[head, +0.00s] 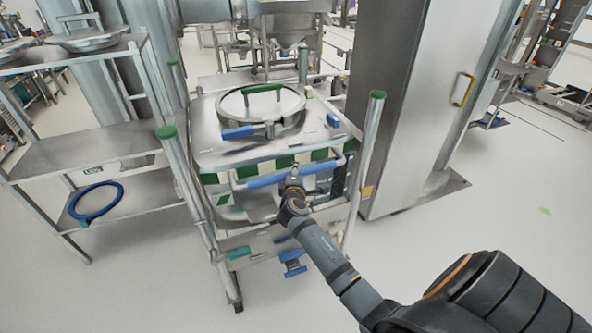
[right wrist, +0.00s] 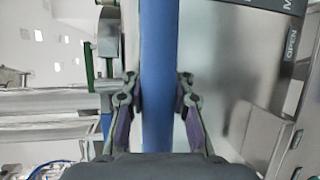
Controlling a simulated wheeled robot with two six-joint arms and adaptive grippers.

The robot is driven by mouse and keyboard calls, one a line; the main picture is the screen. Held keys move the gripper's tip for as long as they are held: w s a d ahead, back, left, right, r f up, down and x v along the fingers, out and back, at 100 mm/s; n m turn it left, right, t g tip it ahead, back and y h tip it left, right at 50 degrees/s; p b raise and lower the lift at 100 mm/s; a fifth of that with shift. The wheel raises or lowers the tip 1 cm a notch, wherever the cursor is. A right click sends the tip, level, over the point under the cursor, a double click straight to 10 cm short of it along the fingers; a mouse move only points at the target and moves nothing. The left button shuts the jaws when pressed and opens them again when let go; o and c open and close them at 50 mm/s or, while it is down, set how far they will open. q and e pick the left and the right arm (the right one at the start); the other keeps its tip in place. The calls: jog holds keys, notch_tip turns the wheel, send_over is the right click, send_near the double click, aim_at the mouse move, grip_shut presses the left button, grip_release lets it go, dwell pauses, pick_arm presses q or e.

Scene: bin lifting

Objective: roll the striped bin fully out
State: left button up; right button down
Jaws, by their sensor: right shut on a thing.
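The striped bin (head: 284,161) is a steel box with a green-and-white band along its front. It sits within a wheeled frame with green-capped posts (head: 170,150), and a round hatch (head: 262,112) with a green handle is on its top. A bar handle with a blue sleeve (head: 262,181) runs across the front. My right gripper (head: 292,176) is at the middle of this bar. In the right wrist view the blue sleeve (right wrist: 158,60) passes between the fingers of the gripper (right wrist: 158,95), which is shut on it. My left gripper is not in view.
A steel shelf unit (head: 85,150) with a coiled blue hose (head: 96,202) stands at left. A tall steel cabinet (head: 405,110) stands close on the right. A blue pedal-like part (head: 292,262) is low on the frame. The floor in front is clear.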

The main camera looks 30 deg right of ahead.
jog(key=shift+w+d+f, duration=0.1)
jog(key=shift+w+d, duration=0.1)
jog(key=shift+w, duration=0.15)
jog(key=c, duration=1.8)
grip_release()
jog(key=o, duration=0.4)
jog(key=shift+s+a+r, duration=0.15)
jog(key=shift+s+r, duration=0.05)
jog(key=shift+s, duration=0.05)
jog(key=v, duration=1.2)
jog(key=shift+f, duration=0.1)
